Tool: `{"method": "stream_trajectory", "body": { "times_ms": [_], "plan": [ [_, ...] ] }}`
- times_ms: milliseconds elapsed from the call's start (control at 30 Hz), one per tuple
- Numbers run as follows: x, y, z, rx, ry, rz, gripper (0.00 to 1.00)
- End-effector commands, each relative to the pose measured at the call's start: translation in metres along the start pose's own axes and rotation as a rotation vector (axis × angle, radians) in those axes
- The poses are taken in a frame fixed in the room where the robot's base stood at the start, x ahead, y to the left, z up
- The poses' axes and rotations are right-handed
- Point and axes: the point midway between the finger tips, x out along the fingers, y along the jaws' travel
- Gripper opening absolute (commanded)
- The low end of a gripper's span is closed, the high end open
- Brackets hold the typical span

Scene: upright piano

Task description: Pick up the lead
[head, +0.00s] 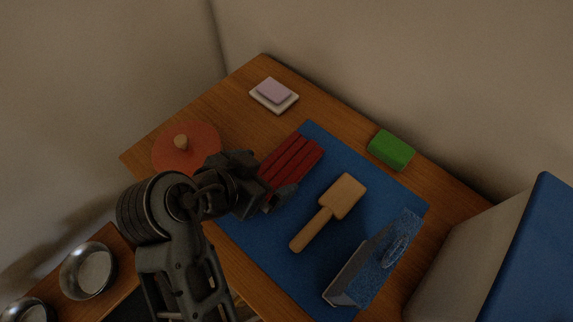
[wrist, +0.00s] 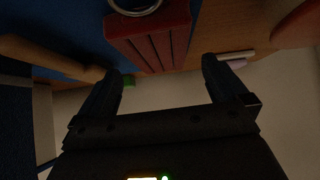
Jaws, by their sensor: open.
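The lead looks like a red strap folded into parallel strips (head: 292,158), lying on the blue mat (head: 262,239). In the wrist view the lead (wrist: 150,45) shows its red folds and a metal ring at the top edge. My gripper (head: 272,196) is open at the lead's near left side and hides part of it in the head view. In the wrist view my gripper (wrist: 160,68) has its two fingers spread, with the red folds showing between and beyond them. Nothing is held. Whether the fingers touch the lead I cannot tell.
A wooden paddle-shaped brush (head: 343,195) and a blue upright block (head: 372,262) are right of the lead. A green block (head: 391,150), a pink bar on a white dish (head: 274,94) and an orange disc with knob (head: 200,155) stand around. Metal bowls (head: 88,270) are lower left.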

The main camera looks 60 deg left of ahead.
Motion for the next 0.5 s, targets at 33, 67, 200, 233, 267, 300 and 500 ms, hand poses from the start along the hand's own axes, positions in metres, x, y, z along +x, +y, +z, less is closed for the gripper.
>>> {"method": "stream_trajectory", "body": {
  "times_ms": [33,67,200,233,267,300,500],
  "plan": [
    [0.005,0.0,0.0,0.001,-0.001,0.001,1.0],
    [0.008,0.0,-0.001,0.0,-0.001,0.001,1.0],
    [0.027,0.001,-0.004,0.0,-0.001,0.0,1.0],
    [0.031,0.002,-0.005,0.0,-0.001,0.001,1.0],
    [0.035,0.002,-0.006,0.0,-0.001,0.0,1.0],
    [0.041,0.002,-0.006,-0.001,-0.001,0.0,1.0],
    [0.055,0.002,-0.006,-0.001,-0.001,0.0,1.0]
  ]
}}
